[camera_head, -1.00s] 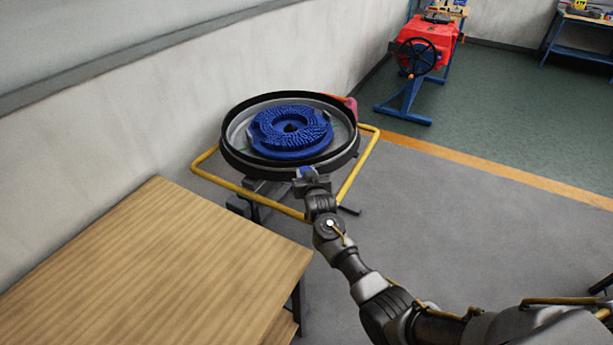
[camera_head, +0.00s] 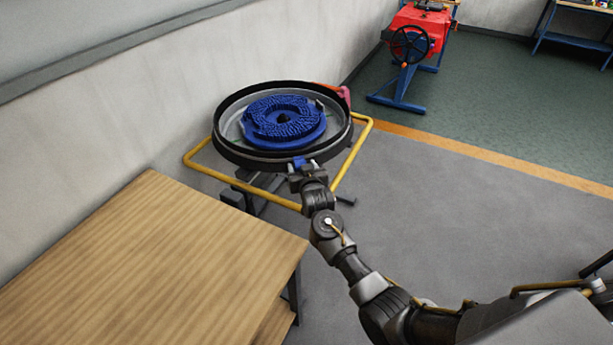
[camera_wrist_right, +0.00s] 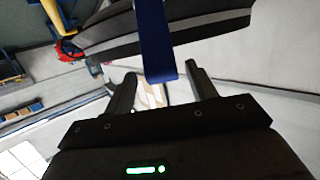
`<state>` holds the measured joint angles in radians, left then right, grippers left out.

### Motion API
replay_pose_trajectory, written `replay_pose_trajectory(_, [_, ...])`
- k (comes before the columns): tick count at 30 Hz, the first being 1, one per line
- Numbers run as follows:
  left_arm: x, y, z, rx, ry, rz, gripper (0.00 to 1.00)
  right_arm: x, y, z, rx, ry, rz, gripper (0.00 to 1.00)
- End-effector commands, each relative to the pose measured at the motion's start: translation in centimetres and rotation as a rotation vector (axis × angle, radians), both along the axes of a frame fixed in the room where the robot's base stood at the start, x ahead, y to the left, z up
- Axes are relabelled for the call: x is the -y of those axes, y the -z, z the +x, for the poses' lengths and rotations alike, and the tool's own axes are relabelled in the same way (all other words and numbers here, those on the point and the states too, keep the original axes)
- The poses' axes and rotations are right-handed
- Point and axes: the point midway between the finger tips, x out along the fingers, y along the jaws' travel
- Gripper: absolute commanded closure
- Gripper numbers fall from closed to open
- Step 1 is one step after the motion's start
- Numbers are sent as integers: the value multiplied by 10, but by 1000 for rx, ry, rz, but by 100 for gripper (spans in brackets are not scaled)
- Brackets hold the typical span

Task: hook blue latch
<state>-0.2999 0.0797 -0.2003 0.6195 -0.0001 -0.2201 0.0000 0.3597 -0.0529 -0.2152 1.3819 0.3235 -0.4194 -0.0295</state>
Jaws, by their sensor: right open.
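A blue latch (camera_wrist_right: 155,45) shows in the right wrist view as a flat blue strip hanging over the dark rim of the round scrubber head. In the head view the latch (camera_head: 298,162) is a small blue piece at the front of the rim. My right gripper (camera_head: 300,168) is at that front edge; in the right wrist view its two fingers (camera_wrist_right: 163,82) are apart, with the latch's end between or just beyond them. I cannot tell whether they touch it. A blue brush disc (camera_head: 285,122) lies inside the black-rimmed round housing (camera_head: 228,150). My left gripper is not in view.
A yellow tube frame (camera_head: 357,150) surrounds the housing. A wooden table (camera_head: 150,265) stands at the front left, close to my right arm. A wall is behind. A red machine on blue legs (camera_head: 415,40) stands at the back. Grey floor on the right is clear.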

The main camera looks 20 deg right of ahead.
Motion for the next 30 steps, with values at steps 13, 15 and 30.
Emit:
replay_pose_trajectory(13, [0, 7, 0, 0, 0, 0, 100, -6, -18, -70, 3, 1, 0, 44])
replay_pose_trajectory(15, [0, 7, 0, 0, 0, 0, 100, -6, -20, -75, 3, 1, 0, 44])
replay_pose_trajectory(30, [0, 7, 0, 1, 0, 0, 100, -5, -2, -93, -50, -13, 4, 66])
